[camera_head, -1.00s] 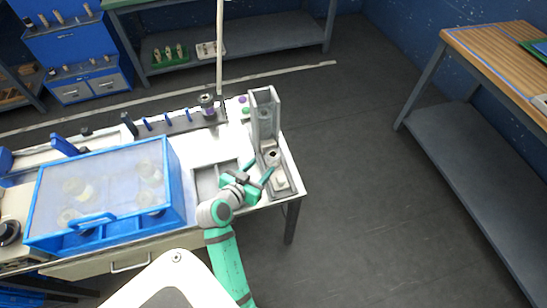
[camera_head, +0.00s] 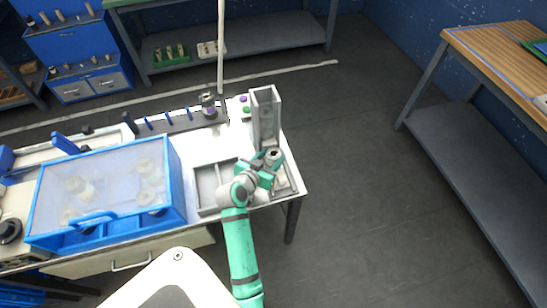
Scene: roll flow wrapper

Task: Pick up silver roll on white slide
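The silver roll (camera_head: 274,153) with a dark centre sits on the white slide (camera_head: 284,184) at the right end of the table, below the tall grey chute (camera_head: 265,105). My gripper (camera_head: 269,160) is right at the roll, with its green fingers spread near the roll's sides. The fingers look open. Whether they touch the roll cannot be made out at this size. My gripper hides part of the slide.
A grey divided tray (camera_head: 207,188) lies left of my gripper. A blue box with a clear lid (camera_head: 105,190) covers the table's left part. A dark rail with blue pegs (camera_head: 175,123) runs along the back.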

